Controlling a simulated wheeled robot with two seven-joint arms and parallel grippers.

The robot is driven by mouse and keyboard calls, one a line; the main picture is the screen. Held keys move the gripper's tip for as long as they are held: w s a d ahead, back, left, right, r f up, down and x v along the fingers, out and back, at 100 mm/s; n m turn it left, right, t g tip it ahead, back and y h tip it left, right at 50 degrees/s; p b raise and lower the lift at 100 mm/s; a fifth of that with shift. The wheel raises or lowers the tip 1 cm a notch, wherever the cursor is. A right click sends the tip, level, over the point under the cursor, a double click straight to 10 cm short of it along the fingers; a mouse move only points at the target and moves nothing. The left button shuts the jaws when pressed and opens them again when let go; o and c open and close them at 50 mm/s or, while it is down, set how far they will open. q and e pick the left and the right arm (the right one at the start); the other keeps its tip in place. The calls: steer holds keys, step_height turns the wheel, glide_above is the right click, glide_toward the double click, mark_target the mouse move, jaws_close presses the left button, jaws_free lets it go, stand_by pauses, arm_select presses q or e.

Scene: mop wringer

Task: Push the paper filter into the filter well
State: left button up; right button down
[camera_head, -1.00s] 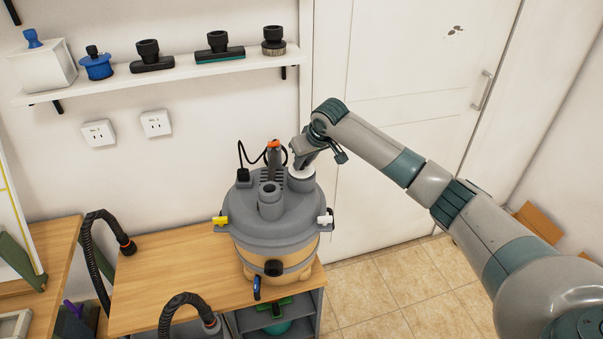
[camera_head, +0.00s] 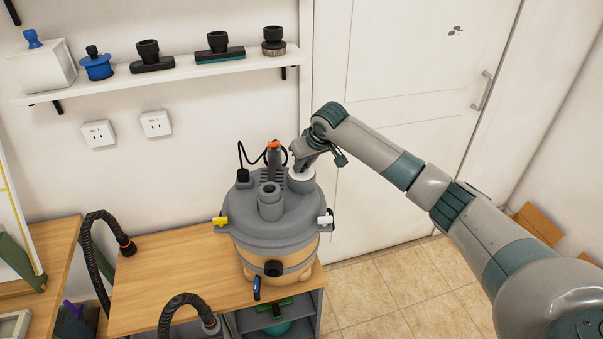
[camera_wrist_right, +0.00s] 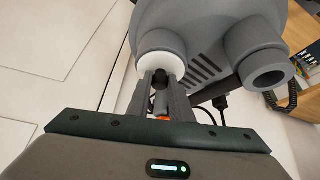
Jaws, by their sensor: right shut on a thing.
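The white round paper filter (camera_wrist_right: 148,62) shows in the right wrist view at the mouth of the grey filter well (camera_wrist_right: 160,42). In the head view the filter (camera_head: 300,173) sits at the top of the well (camera_head: 301,185), on the right of the grey vacuum lid (camera_head: 270,215). My right gripper (camera_wrist_right: 161,80) is shut on a small dark part at the filter's centre, and its fingers hide part of the filter. How deep the filter sits in the well cannot be told. My left gripper is not in view.
The vacuum's tan drum (camera_head: 262,260) stands on a wooden bench (camera_head: 180,275). A grey port (camera_head: 270,200) and an orange-tipped handle (camera_head: 273,158) stand close left of the well. Black hoses (camera_head: 97,265) lie to the left. A white door (camera_head: 400,130) is behind.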

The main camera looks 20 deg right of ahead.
steer(key=shift+f, duration=0.15)
stand_by(0.3)
steer(key=c, duration=1.5)
jaws_free()
steer(key=shift+b+v, duration=2.3)
steer(key=shift+v, duration=6.35)
steer(key=shift+f, duration=0.1)
